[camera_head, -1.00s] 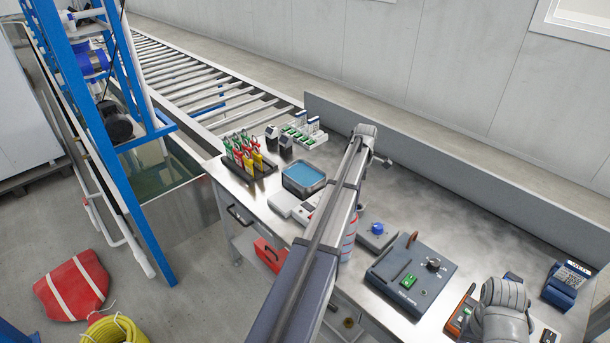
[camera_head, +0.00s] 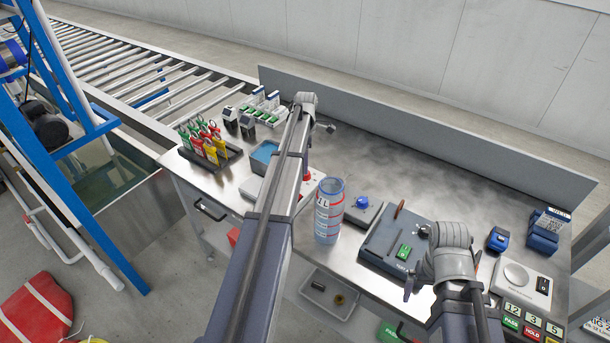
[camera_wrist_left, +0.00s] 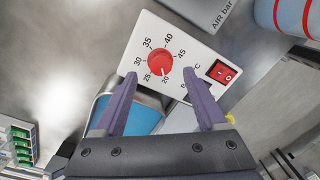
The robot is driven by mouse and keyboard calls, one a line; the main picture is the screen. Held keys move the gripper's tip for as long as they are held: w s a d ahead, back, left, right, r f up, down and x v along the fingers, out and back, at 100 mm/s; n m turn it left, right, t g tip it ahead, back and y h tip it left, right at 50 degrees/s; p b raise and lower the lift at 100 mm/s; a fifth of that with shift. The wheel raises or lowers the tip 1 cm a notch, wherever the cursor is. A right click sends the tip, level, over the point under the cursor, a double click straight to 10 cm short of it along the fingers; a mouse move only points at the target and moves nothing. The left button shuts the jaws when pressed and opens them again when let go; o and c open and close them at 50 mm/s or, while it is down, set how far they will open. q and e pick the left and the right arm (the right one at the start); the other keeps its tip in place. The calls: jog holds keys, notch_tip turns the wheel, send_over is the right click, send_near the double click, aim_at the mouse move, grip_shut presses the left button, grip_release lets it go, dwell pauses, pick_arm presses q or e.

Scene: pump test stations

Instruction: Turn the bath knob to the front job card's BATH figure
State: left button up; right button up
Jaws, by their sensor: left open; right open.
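The red bath knob (camera_wrist_left: 160,61) sits on a white panel (camera_wrist_left: 205,45) in the left wrist view, ringed by figures from 20 to 45. Its pointer appears to be near 20. The blue-filled bath (camera_wrist_left: 145,115) lies partly behind my fingers. My left gripper (camera_wrist_left: 160,88) is open and empty, its fingertips on either side of the area just below the knob, not closed on it. In the head view my left arm hides most of the panel. My right gripper (camera_head: 412,284) is over the bench near a dark blue box; its fingers are hardly visible. I cannot make out the front job card.
A red rocker switch (camera_wrist_left: 221,71) is beside the knob. A clear striped cylinder (camera_head: 328,212) stands right of my left arm. The dark blue box (camera_head: 385,245) and a white scale (camera_head: 520,285) are farther right. A rack of coloured tags (camera_head: 210,150) is at left.

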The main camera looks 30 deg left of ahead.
pick_arm(q)
notch_tip(320, 180, down, 4)
jog(key=b, duration=0.3)
jog(key=shift+s+f, duration=0.1)
jog(key=shift+f, duration=0.05)
pick_arm(e)
notch_tip(320, 180, down, 4)
jog(key=shift+f, duration=0.15)
pick_arm(q)
jog(key=shift+d, duration=0.1)
grip_shut()
